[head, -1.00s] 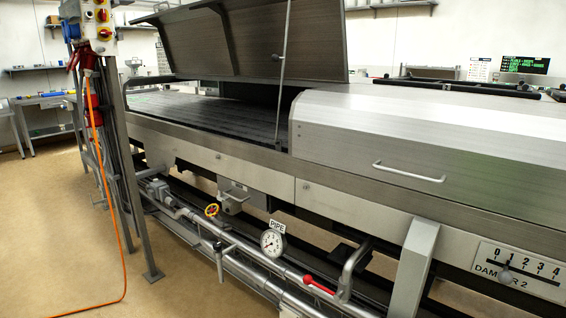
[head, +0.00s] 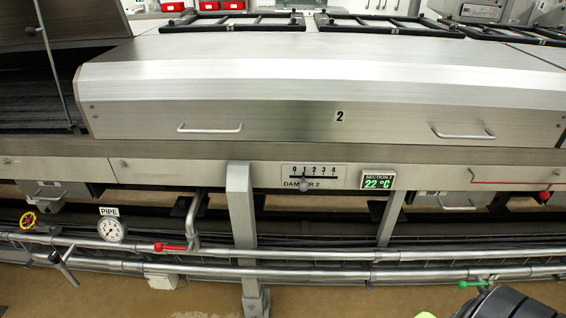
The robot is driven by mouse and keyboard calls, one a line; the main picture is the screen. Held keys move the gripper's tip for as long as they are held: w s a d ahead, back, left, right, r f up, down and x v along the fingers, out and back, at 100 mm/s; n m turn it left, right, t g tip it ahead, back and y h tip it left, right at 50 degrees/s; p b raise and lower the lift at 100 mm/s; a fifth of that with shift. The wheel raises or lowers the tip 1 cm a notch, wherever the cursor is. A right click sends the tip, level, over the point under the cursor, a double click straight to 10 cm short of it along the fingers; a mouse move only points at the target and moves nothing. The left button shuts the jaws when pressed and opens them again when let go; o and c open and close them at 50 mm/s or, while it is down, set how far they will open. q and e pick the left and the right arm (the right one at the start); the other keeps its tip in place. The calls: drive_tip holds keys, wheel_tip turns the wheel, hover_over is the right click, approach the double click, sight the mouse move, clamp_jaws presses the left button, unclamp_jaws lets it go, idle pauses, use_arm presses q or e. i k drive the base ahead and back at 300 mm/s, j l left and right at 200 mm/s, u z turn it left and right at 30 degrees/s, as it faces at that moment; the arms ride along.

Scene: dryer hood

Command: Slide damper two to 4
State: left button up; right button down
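The damper 2 scale plate (head: 328,171) is a white label on the steel front beam, below the hood marked 2. It carries numbers 0 to 4 above a dark slot and the text DAMPER 2, partly covered by the knob. The grey round slider knob (head: 304,186) hangs below the slot, in line with about the 1 mark.
The section 2 display (head: 378,181) reads 22 °C, right of the scale. Hood handles (head: 210,128) stick out above. A grey post (head: 241,215), red lever (head: 171,247), pipe gauge (head: 111,229) and pipes lie below. A dark rounded object (head: 500,303) is at bottom right.

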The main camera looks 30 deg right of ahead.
sight(303, 186)
drive_tip(key=z, duration=1.15)
